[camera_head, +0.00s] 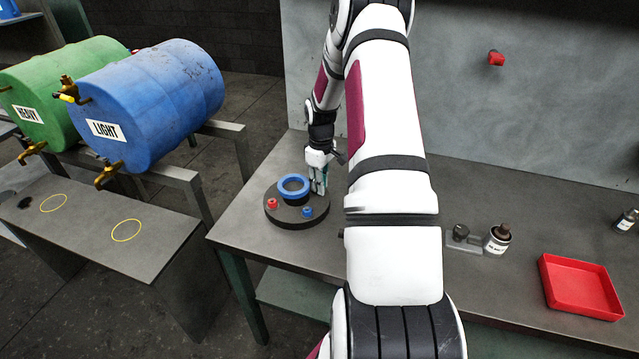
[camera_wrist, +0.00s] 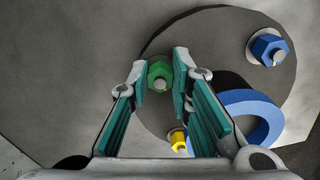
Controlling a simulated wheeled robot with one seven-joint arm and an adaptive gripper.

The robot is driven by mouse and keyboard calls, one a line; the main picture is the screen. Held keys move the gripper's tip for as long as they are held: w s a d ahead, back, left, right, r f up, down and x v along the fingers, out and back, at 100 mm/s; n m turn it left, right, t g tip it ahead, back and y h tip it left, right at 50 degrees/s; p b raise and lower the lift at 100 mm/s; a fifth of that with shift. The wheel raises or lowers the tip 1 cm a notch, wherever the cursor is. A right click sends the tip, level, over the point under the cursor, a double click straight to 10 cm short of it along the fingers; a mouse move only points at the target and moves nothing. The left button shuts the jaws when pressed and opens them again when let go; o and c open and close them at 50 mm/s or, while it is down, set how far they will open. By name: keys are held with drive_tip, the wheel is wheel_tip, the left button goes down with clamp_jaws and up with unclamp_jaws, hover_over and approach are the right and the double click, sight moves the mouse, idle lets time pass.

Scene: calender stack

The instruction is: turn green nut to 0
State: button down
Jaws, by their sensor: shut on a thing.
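The green nut (camera_wrist: 161,70) is on a grey round disc (camera_wrist: 200,35) in the wrist view, with a grey stud end in its middle. My gripper (camera_wrist: 160,82) is shut on the green nut, its teal-padded fingers on either side of it. In the head view my gripper (camera_head: 318,183) points down at the back right of the disc (camera_head: 295,221), and the green nut is hidden there. A yellow pointer shows on the blue nut (camera_wrist: 268,49); I cannot make out any marks around the green nut.
A blue ring (camera_head: 293,184) stands up from the disc's middle. A red nut (camera_head: 272,203) and a blue nut (camera_head: 307,212) sit near its front edge. A yellow nut (camera_wrist: 178,141) is partly hidden by my finger.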

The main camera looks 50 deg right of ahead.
drive_tip(key=shift+m+b, duration=0.3)
drive_tip(key=shift+m, duration=1)
drive_tip(key=c, duration=1.4)
unclamp_jaws()
drive_tip(key=shift+a, duration=0.1)
drive_tip(key=shift+c, duration=0.2)
drive_tip(key=shift+a, duration=0.1)
